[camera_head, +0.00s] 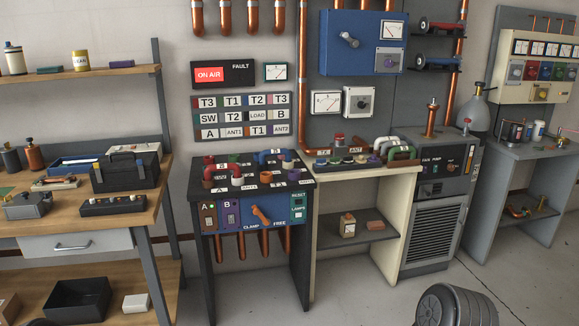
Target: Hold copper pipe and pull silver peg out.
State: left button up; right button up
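A short upright copper pipe (431,122) stands on top of the grey cabinet at the right of the middle. A small silver peg (433,104) appears to stick up from its top end; it is too small to see how deep it sits. Other copper pipes run along the wall and hang below the black patch table, and I see no clear silver peg in those. Neither of my grippers is in view, so nothing is seen touching the pipe or peg.
The grey cabinet (432,229) stands between a cream table (389,213) and a grey bench (513,151). A grey flask (474,106) is right of the pipe. A dark ribbed drum (455,306) is on the floor in front. The black patch table (297,192) is left; floor between is clear.

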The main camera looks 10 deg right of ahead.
aim_at(429, 134)
jog(key=i+l+z, duration=0.1)
jog(key=i, duration=0.5)
jog(key=i+l, duration=0.2)
jog(key=i, duration=0.4)
jog(key=i+l+z, duration=0.15)
jog(key=i, duration=0.45)
jog(key=i+l+u, duration=0.2)
jog(key=i+l, duration=0.15)
jog(key=l, duration=0.3)
jog(key=i+l+u, duration=0.1)
jog(key=l, duration=0.25)
jog(key=i+l+u, duration=0.15)
jog(key=l, duration=0.25)
jog(key=i+l+u, duration=0.1)
jog(key=i+l, duration=0.15)
jog(key=l, duration=0.15)
jog(key=l+z, duration=0.1)
jog(key=l, duration=0.9)
